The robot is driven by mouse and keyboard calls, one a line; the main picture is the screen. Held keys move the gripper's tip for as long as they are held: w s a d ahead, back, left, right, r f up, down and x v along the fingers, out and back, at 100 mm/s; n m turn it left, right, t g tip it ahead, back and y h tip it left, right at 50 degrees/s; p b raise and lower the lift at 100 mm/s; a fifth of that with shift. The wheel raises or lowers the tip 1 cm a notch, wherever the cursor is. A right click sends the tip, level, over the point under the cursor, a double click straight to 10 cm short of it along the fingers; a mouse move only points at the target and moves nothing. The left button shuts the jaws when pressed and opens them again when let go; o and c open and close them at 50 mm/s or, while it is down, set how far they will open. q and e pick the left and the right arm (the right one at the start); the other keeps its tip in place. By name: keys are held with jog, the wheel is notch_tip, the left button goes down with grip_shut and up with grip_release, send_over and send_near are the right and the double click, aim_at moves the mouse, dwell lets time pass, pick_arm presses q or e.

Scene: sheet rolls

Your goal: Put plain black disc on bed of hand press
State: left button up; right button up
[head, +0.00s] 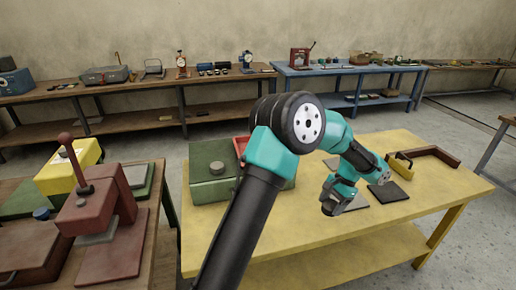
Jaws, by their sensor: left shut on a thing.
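A dark red hand press (85,205) with a ball-topped lever stands on the brown bench at the left. Its flat dark red bed (115,258) lies low at the front, and a grey block hangs under its head. I cannot pick out a plain black disc for certain. My right gripper is not in view.
The yellow table (420,215) also holds a green box (212,165), a black square pad (388,192) and a brown angled piece with a yellow block (402,162). A yellow machine (66,170) stands behind the press. Bare floor separates the two benches from the back benches.

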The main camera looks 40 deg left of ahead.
pick_arm(q)
jog(key=s+a+r+m+t+y, duration=0.1)
jog(key=s+a+m, duration=0.2)
jog(key=a, duration=0.9)
jog(key=s+a+r+m, duration=0.2)
jog(key=s+a, duration=0.3)
jog(key=a, duration=0.8)
jog(key=s+a+r+m+t+y, duration=0.1)
jog(key=s+a+m, duration=0.3)
jog(key=a, duration=0.8)
jog(key=shift+s+a+r+t+y, duration=0.2)
jog(key=shift+s+t+y, duration=0.1)
jog(key=shift+s, duration=0.15)
send_over(223, 159)
jog(key=d, duration=0.1)
jog(key=shift+w+d+f, duration=0.2)
jog(key=shift+w+f, duration=0.2)
jog(key=shift+f, duration=0.3)
jog(key=shift+f, duration=1.8)
jog(key=shift+f, duration=0.1)
